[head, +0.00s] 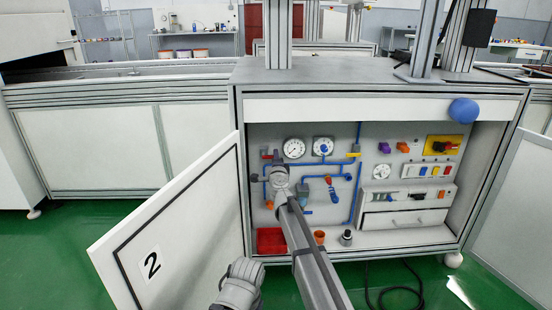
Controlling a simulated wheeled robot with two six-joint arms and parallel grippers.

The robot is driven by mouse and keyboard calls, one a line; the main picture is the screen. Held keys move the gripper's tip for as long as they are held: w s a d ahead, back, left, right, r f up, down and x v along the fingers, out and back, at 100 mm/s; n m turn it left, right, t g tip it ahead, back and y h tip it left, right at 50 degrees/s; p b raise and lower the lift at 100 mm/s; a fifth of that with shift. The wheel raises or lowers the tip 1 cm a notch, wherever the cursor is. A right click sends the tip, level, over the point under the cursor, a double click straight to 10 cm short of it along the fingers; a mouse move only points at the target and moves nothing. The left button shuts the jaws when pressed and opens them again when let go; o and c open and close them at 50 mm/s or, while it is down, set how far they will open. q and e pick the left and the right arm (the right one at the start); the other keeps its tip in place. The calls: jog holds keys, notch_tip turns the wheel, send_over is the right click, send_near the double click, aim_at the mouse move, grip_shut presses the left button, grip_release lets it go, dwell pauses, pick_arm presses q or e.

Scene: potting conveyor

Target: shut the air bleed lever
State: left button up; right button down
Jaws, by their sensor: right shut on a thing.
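The open cabinet (400,165) holds a panel of blue air pipes with small coloured levers. My right gripper (279,164) is at the upper left of this pipework, shut on what appears to be the air bleed lever. My gripper and wrist cover most of that lever, so its angle cannot be told. A red handle (266,156) shows just left of the gripper.
The left door (175,230), marked 2, and the right door (515,215) stand open. Two dials (294,149) sit above the pipes. Switches (436,171) and a drawer (404,219) are at right. A red bin (271,240) and small cups (319,237) stand on the cabinet floor.

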dwell(0.3)
jog(key=c, duration=0.8)
grip_release()
jog(key=shift+s, duration=0.1)
jog(key=s, duration=0.7)
jog(key=shift+s, duration=0.35)
